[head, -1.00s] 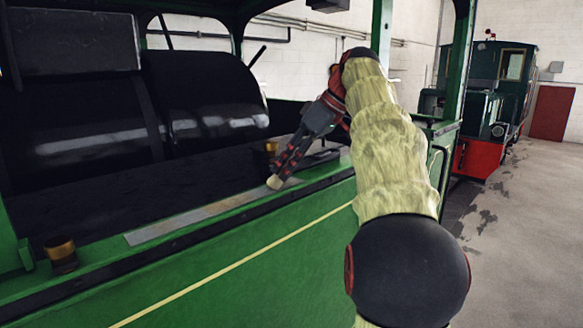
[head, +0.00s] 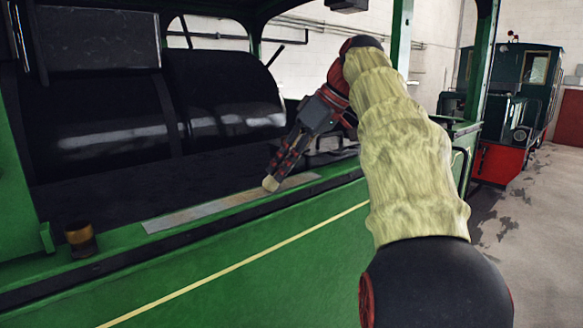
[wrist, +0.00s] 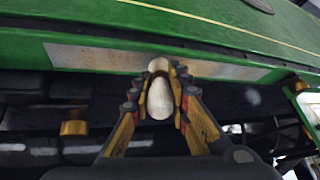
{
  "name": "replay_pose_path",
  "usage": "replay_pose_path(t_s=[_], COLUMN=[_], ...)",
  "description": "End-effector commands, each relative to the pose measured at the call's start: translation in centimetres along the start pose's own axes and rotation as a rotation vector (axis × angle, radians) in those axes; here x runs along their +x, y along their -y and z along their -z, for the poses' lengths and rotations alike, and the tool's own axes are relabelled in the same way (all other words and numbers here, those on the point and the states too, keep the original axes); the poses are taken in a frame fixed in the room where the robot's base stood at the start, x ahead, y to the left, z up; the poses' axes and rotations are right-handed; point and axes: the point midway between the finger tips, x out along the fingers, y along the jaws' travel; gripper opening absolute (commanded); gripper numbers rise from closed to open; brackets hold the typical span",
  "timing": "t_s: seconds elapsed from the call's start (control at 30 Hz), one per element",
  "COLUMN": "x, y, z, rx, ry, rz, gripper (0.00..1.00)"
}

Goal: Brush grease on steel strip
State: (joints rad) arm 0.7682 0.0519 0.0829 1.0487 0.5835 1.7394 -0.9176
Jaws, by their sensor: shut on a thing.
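The steel strip (head: 205,209) is a long flat grey band lying along the top of the green side panel; it also shows in the wrist view (wrist: 95,57). My gripper (head: 280,165) is over the right part of the strip, pointing down and to the left. It is shut on a brush, whose pale rounded end (head: 270,183) shows at the fingertips. In the wrist view the pale brush (wrist: 160,97) sits between the fingers, in front of the strip. The end is at or just above the strip; I cannot tell if it touches. No grease is clearly visible.
A brass-coloured cup (head: 80,238) stands on the ledge at the left. The green side panel (head: 260,265) runs below the strip. A green post (head: 402,40) rises behind my arm. Dark machinery (head: 225,100) lies behind the ledge.

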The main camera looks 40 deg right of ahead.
Motion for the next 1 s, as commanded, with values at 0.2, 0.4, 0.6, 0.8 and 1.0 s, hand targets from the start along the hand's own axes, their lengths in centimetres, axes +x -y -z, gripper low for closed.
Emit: replay_pose_path(t_s=[0.2, 0.4, 0.6, 0.8, 1.0], x=[0.2, 0.7, 1.2, 1.4, 1.7], y=[0.7, 1.9, 3.3, 3.9, 5.0], z=[0.1, 0.4, 0.7, 0.8, 1.1], rx=[0.001, -0.001, -0.001, 0.002, 0.0], ry=[0.0, 0.0, 0.001, 0.002, 0.002], rz=[0.0, 0.0, 0.0, 0.001, 0.002], gripper=[0.0, 0.0, 0.0, 0.0, 0.0])
